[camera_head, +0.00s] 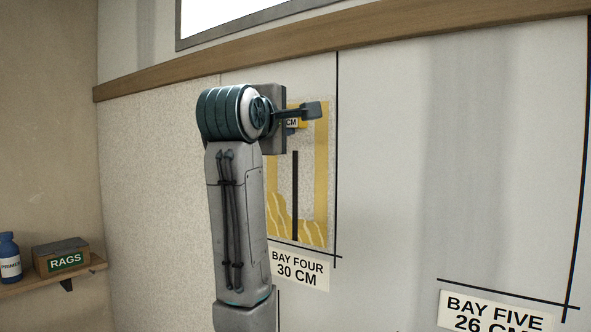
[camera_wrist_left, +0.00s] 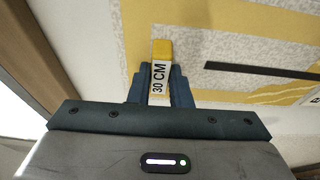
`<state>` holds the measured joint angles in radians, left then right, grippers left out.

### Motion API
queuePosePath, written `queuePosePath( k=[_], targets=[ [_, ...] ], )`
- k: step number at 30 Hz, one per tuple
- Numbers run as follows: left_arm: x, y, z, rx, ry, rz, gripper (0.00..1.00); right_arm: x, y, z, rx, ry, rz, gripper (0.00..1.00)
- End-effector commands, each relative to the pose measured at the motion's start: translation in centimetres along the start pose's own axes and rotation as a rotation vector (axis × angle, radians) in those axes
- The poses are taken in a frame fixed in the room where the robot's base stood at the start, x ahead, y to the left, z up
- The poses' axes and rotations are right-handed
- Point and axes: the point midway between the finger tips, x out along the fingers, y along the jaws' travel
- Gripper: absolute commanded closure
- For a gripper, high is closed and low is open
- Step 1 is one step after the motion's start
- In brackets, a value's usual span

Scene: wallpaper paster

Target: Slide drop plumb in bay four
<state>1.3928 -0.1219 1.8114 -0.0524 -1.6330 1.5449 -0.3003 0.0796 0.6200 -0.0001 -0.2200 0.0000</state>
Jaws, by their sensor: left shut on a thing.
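The drop (camera_head: 320,170) is a speckled sheet with yellow bands and a dark upright stripe, flat against the wall above the bay four label (camera_head: 299,269), which reads "BAY FOUR 30 CM". Its right edge lies close beside a thin black vertical line (camera_head: 337,75), looking about parallel with a narrow gap. My left gripper (camera_head: 300,118) is at its upper part, shut on a yellow tab marked "30 CM"; in the left wrist view the tab (camera_wrist_left: 161,50) sits between the fingers. My arm hides the drop's left edge in the head view. My right gripper is not in view.
The bay five label (camera_head: 492,312) is at lower right, below a bare wall panel (camera_head: 450,150). A wooden rail (camera_head: 400,32) crosses above. A shelf (camera_head: 45,280) at lower left holds a blue bottle (camera_head: 9,258) and a rags box (camera_head: 62,257).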

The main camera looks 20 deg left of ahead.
Motion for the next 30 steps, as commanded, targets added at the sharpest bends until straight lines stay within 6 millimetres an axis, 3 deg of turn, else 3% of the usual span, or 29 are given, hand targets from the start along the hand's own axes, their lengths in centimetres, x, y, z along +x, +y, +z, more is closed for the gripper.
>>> queuePosePath(
  k=[1, 2, 3, 6, 17, 30],
  targets=[
    [0.0, 0.1, 0.0, 0.000, 0.000, 0.001, 1.00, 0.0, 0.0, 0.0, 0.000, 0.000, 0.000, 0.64],
    [0.0, 0.1, 0.0, 0.000, 0.000, 0.001, 0.79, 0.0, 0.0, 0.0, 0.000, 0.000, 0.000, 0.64],
    [0.0, 0.0, 0.0, 0.000, 0.000, 0.001, 0.71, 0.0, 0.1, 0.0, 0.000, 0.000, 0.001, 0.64],
    [0.0, 0.0, 0.0, 0.000, 0.000, 0.001, 0.57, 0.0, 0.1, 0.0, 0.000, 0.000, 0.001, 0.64],
    [-0.7, -0.2, 0.0, 0.000, 0.000, 0.002, 0.57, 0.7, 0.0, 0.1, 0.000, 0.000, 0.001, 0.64],
    [-8.7, -0.4, 0.0, 0.001, 0.000, 0.006, 0.57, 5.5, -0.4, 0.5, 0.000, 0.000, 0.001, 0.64]
  ],
)
